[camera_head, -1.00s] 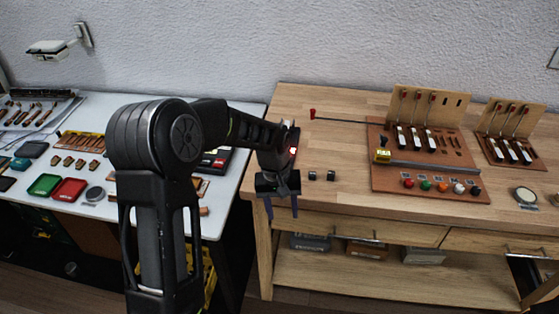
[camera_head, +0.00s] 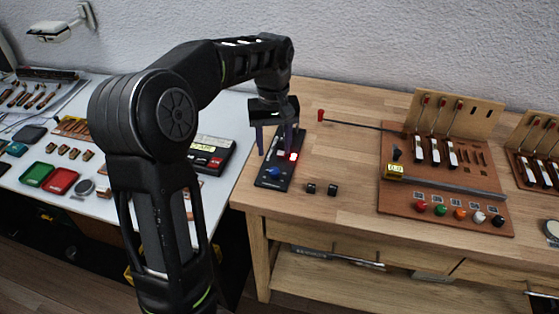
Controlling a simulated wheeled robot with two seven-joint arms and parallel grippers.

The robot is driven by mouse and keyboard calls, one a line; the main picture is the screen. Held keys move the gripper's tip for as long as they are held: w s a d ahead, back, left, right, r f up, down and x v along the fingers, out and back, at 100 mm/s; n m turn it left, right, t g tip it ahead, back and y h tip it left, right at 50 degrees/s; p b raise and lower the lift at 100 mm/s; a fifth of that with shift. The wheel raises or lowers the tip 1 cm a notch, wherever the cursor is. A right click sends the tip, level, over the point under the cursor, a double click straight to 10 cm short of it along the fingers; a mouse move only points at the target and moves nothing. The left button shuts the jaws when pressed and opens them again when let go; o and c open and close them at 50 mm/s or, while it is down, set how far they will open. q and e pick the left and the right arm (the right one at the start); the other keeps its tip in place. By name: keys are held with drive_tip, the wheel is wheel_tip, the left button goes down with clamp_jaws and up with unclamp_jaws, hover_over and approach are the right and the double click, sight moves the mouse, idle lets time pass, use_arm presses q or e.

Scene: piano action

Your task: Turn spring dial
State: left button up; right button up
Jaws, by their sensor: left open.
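A small black device (camera_head: 279,183) lies near the left end of the wooden bench. It has a blue knob (camera_head: 272,172) at its front and a lit red display (camera_head: 293,156) farther back. None of its parts is marked as a spring dial, so I cannot tell for certain which one that is. My left gripper (camera_head: 274,150) points down over the back part of the device, its fingers apart and empty. It hides part of the device. I cannot tell whether the fingertips touch it. My right gripper is out of view.
The wooden bench (camera_head: 345,155) has two small black blocks (camera_head: 321,189) right of the device. A red-tipped rod (camera_head: 350,122) reaches toward the key-action board (camera_head: 445,205) with colored buttons. A white table (camera_head: 110,200) at the left holds trays and a meter (camera_head: 208,155).

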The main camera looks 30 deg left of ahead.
sight(274, 170)
use_arm(q)
drive_tip(key=shift+s+r, duration=0.1)
drive_tip(key=shift+s, duration=0.05)
drive_tip(key=shift+f+p, duration=0.3)
drive_tip(key=shift+f, duration=3.7)
clamp_jaws()
